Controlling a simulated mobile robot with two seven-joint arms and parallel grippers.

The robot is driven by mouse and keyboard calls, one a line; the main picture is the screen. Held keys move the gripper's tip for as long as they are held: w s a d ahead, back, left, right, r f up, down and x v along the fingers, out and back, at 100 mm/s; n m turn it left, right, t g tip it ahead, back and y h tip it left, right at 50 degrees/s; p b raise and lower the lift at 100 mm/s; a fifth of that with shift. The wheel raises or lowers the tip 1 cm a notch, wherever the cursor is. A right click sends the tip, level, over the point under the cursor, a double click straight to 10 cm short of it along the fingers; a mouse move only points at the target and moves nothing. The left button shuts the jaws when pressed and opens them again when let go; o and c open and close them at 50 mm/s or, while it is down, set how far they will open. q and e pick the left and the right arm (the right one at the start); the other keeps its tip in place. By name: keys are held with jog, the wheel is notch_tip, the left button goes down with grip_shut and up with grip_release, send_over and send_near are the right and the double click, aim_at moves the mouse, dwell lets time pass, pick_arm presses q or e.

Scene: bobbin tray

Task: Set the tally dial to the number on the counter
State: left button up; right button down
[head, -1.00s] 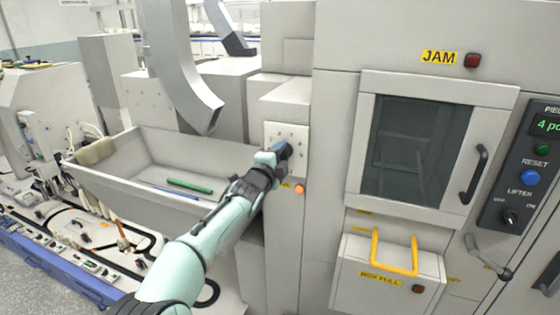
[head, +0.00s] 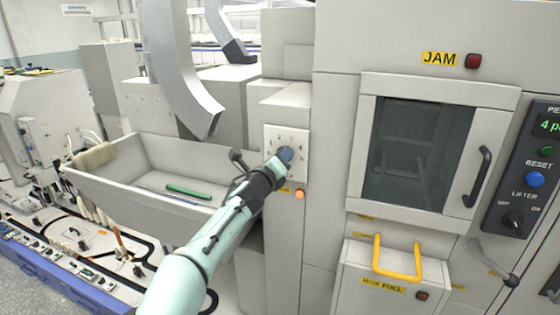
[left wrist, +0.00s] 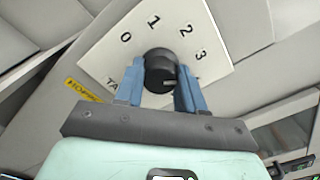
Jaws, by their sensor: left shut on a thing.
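The tally dial's white plate (head: 299,138) is on the machine's grey front, left of the window door. Its black round knob (left wrist: 160,68) sits between the two blue fingers of my left gripper (left wrist: 158,88), which is shut on it. In the left wrist view 0, 1, 2 and 3 show on the plate; the lower part is hidden by my gripper. A pale mark shows at the knob's lower right edge, away from 0 and 1. In the head view the gripper (head: 284,157) covers the knob. The counter (head: 549,127) shows a green 4, cut off at the picture's edge.
An orange lamp (head: 299,194) sits just below the dial. A grey trough (head: 140,207) with a green rod (head: 188,191) lies left of my arm. The window door (head: 415,150) and the box with a yellow handle (head: 397,273) are to the right.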

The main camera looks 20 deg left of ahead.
pick_arm(q)
jog(key=m, duration=0.4)
jog(key=shift+r+m, duration=0.1)
jog(key=shift+m, duration=0.3)
pick_arm(e)
jog(key=shift+s+f, duration=0.1)
jog(key=shift+f, duration=0.15)
pick_arm(q)
jog(key=o, duration=1)
jog(key=shift+o, duration=0.2)
jog(key=shift+b, duration=0.3)
pick_arm(e)
jog(key=shift+f, duration=0.15)
pick_arm(q)
jog(key=s+b, duration=0.7)
jog(key=s, duration=0.6)
jog(key=shift+s+d, duration=0.15)
jog(key=shift+d, duration=0.3)
pick_arm(e)
notch_tip(320, 180, down, 6)
jog(key=w, duration=0.1)
jog(key=shift+t, duration=0.3)
jog(key=shift+f, duration=0.1)
